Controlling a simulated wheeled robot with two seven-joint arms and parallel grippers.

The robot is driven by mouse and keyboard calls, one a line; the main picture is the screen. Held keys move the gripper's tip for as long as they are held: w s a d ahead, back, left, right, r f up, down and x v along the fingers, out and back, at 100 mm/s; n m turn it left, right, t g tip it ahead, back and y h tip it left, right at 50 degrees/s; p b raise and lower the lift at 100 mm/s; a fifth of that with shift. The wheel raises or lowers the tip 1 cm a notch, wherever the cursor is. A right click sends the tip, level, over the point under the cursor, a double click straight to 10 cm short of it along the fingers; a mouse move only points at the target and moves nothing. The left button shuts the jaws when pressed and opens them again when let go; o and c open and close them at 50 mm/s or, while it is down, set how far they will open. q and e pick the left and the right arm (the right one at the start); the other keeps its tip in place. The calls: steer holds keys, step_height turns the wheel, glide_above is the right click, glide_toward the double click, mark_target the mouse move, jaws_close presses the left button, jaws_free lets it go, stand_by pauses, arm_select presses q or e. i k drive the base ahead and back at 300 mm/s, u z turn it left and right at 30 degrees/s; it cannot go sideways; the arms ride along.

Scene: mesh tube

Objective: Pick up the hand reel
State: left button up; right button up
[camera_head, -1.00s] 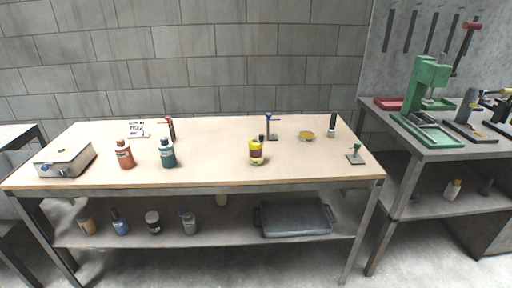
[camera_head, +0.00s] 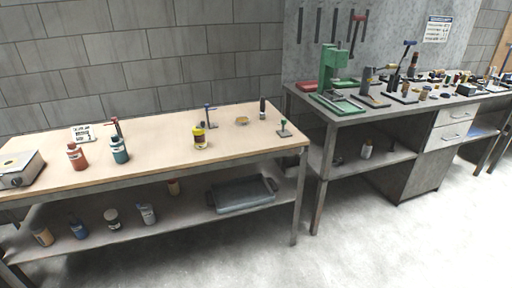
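I cannot tell for sure which thing is the hand reel. On the wooden-topped table (camera_head: 165,163) a small round yellow-tan thing (camera_head: 241,121) lies flat near the back right. Neither of my grippers shows in this view.
Orange (camera_head: 76,156) and green (camera_head: 119,149) bottles and a scale-like box (camera_head: 18,169) stand at the left. The shelf below holds several bottles and a grey tray (camera_head: 240,194). A grey bench (camera_head: 345,118) with a green press (camera_head: 333,71) and many small tools extends right. The floor (camera_head: 390,245) in front is clear.

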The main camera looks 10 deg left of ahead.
mark_target(199, 135)
steer(key=z, duration=0.4)
steer(key=k, duration=0.6)
steer(key=i, duration=1.7)
steer(key=u, duration=1.15)
